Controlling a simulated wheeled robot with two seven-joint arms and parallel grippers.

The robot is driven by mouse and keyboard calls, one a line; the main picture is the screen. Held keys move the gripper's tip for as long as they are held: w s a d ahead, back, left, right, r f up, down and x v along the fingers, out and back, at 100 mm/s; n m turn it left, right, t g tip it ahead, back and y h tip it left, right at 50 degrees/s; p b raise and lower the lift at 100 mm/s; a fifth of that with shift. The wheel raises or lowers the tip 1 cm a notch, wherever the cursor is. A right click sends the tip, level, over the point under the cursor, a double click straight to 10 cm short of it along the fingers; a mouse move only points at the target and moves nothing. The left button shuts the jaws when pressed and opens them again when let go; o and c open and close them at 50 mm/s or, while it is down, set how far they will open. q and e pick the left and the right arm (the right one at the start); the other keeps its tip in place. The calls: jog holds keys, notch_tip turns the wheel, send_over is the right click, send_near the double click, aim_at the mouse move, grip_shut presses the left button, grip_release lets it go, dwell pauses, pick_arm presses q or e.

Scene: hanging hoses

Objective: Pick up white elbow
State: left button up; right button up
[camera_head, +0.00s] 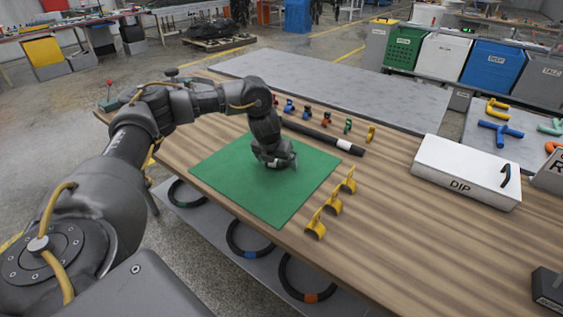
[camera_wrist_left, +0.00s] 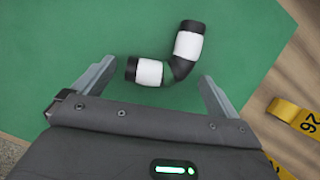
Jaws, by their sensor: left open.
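The white elbow (camera_wrist_left: 182,67) shows in the left wrist view as a bent black pipe piece with white bands near both ends. It lies on the green mat (camera_head: 230,195). My left gripper (camera_head: 284,168) is over the mat in the head view, and the elbow is hidden behind it there. In the left wrist view my left gripper (camera_wrist_left: 155,80) is open, with its fingers apart. One leg of the elbow sits between the fingertips, and the other leg extends beyond them. I cannot tell whether a finger touches it. My right gripper is not in view.
Yellow numbered clips (camera_head: 331,205) stand just right of the mat. A black tube with a white band (camera_head: 344,145) lies behind it. Bare wood is free between clips and box.

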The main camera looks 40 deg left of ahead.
aim_at(276, 165)
pick_arm(q)
jog(key=c, duration=1.1)
jog(key=shift+r, duration=0.55)
notch_tip(276, 165, up, 3)
jog(key=shift+s+d+f, duration=0.1)
jog(key=shift+f, duration=0.1)
jog(key=shift+s+d+r, duration=0.25)
jog(key=shift+s+r, duration=0.45)
jog(key=shift+r, duration=0.3)
jog(key=s+d+r+p, duration=0.1)
jog(key=s+r, duration=0.1)
jog(key=s, duration=0.2)
jog(key=s+d+r+p, duration=0.1)
jog(key=s+r+p, duration=0.1)
jog(key=s+r, duration=0.1)
jog(key=s+d+r+p, duration=0.2)
jog(key=s, duration=0.2)
jog(key=shift+s+r, duration=0.15)
jog(key=shift+s, duration=0.2)
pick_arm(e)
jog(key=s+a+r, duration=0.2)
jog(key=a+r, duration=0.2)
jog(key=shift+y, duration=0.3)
